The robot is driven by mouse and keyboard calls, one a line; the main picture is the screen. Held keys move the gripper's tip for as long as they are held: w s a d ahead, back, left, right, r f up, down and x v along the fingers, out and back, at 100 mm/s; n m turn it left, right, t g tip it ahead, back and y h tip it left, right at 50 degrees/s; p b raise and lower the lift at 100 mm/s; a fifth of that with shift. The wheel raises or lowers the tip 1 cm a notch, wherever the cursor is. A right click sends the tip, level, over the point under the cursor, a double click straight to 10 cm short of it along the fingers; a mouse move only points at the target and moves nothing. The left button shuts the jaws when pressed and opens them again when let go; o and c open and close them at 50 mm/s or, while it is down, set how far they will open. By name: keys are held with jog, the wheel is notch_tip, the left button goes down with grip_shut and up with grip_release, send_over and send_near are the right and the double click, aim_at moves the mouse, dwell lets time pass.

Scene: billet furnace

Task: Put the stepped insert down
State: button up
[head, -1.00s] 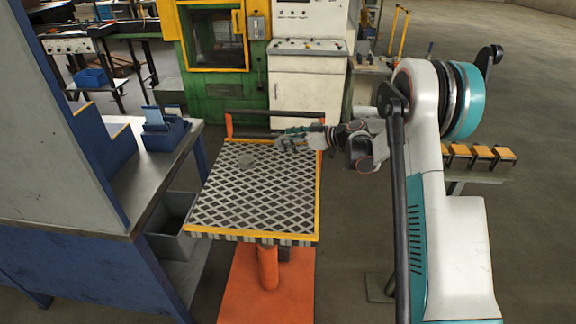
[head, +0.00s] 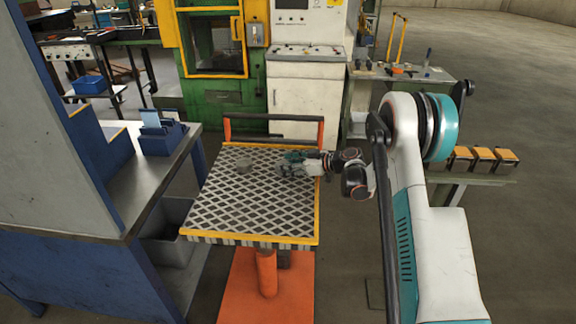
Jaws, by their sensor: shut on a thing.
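My gripper (head: 285,168) is low over the right rear part of the lift table's top (head: 250,205), a crosshatched plate with yellow edges. Its fingers point left and are shut on the stepped insert, which is too small and too like the fingers in colour to make out clearly. I cannot tell whether the insert touches the plate.
An orange-posted rail (head: 274,117) closes the table's rear edge. A blue workbench (head: 160,185) with a blue holder (head: 162,136) stands at left. A green machine (head: 222,75) and white cabinet (head: 305,90) stand behind. The front of the plate is clear.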

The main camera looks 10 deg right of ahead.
jog(key=o, duration=1.6)
jog(key=shift+d+r, duration=0.1)
jog(key=p+v, duration=0.2)
jog(key=v, duration=0.9)
jog(key=shift+s+d+r, duration=0.1)
jog(key=shift+s+d, duration=0.2)
